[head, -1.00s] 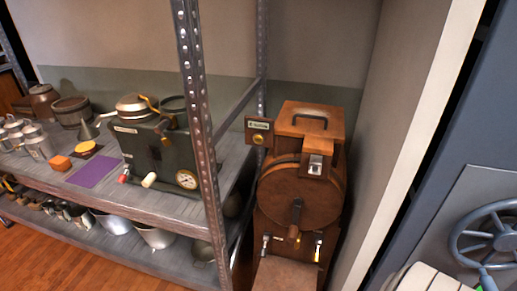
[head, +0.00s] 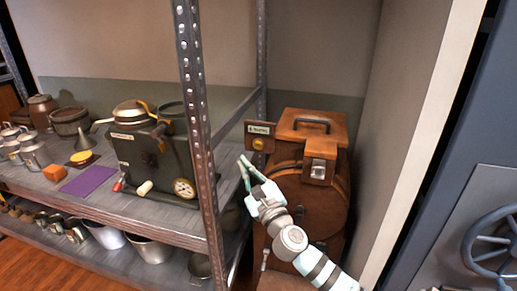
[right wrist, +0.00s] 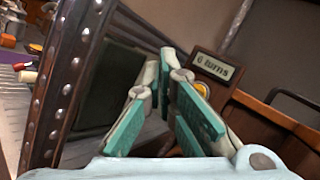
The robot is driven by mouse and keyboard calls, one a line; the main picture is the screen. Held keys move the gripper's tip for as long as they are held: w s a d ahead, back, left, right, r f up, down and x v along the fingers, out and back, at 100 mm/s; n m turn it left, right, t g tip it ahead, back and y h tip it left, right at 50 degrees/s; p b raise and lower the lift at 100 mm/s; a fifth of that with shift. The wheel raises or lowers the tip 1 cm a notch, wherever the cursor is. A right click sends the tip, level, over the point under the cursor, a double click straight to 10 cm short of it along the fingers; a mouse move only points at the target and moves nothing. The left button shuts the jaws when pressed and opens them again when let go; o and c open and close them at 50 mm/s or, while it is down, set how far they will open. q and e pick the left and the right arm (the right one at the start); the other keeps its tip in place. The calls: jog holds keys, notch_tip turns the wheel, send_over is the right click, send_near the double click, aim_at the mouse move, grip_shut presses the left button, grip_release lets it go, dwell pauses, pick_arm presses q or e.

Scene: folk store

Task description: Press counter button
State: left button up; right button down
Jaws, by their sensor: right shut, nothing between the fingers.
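The counter is a small brown panel (head: 260,130) at the top left of a wooden drum machine (head: 310,205). It has a pale label and a round yellow button (head: 258,144) below it. My right gripper (right wrist: 165,58) also shows in the right wrist view. My left gripper is not in view.
A metal shelf post (head: 197,130) stands close to the left of my right gripper. The shelf (head: 130,208) holds a dark green machine (head: 140,165), a purple mat (head: 88,181) and metal vessels. A wall edge and a blue door with a wheel (head: 492,245) are at the right.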

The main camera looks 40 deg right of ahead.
aim_at(258, 145)
jog(key=shift+w+d+f, duration=0.1)
jog(key=shift+d, duration=0.05)
jog(key=shift+w+d+b, duration=0.6)
jog(key=shift+w+d, duration=0.2)
jog(key=shift+d, duration=0.35)
jog(key=shift+w+d+b, duration=0.65)
jog(key=shift+w+d, duration=0.2)
jog(key=shift+d, duration=0.35)
jog(key=shift+w+d+b, duration=0.6)
jog(key=shift+w+d, duration=0.2)
jog(key=shift+d, duration=0.35)
jog(key=shift+d, duration=0.15)
jog(key=shift+w+d, duration=0.2)
jog(key=shift+w+d, duration=0.2)
jog(key=shift+d, duration=0.15)
jog(key=shift+s+a, duration=0.45)
jog(key=shift+a, duration=0.25)
